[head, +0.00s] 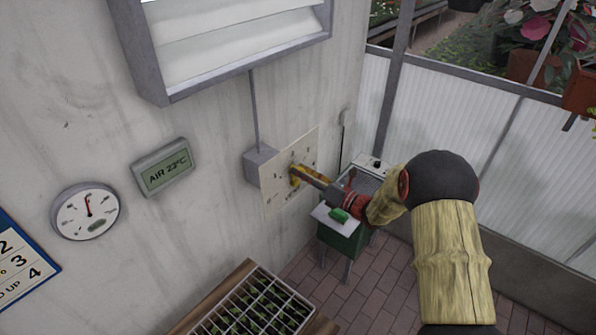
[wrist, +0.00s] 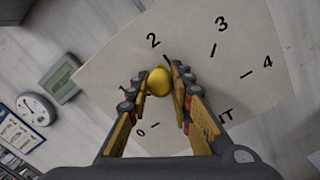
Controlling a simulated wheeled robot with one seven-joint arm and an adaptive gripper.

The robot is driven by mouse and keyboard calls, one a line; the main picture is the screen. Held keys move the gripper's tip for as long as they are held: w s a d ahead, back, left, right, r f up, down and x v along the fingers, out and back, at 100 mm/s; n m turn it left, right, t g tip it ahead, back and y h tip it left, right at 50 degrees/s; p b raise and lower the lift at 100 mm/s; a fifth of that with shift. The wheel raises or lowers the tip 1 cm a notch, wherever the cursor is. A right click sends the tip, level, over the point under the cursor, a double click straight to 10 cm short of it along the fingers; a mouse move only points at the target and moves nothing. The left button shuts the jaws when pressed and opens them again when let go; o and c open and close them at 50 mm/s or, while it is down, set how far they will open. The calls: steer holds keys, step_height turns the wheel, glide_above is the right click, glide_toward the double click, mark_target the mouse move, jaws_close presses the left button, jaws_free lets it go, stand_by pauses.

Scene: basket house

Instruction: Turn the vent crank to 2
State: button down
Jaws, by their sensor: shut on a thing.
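The vent crank's cream dial plate (head: 273,201) is on the wall in the middle of the head view. It also fills the upper right of the wrist view (wrist: 240,100), with numbers 0 to 4 and short tick marks. The crank's round golden knob (wrist: 159,82) sits between my fingertips, and in the picture it lies between the 1 and the 2, just below the 2's tick. My gripper (head: 300,173) is shut on the knob; both fingers (wrist: 160,86) flank it. The crank arm is hidden behind the knob and fingers.
A louvred vent (head: 235,50) is above the dial. A round gauge (head: 86,211) and an air display (head: 161,167) hang to the left. A green cabinet (head: 342,240) stands beneath my wrist. A seedling tray (head: 254,307) sits on a bench below.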

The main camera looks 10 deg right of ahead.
steer(key=shift+w+d+r+m+p, duration=0.1)
steer(key=shift+w+d+m+p, duration=0.5)
steer(key=shift+m+p, duration=0.45)
steer(key=shift+m, duration=0.25)
steer(key=c, duration=1.6)
jaws_free()
steer(key=shift+o, duration=0.2)
steer(key=v, duration=1.2)
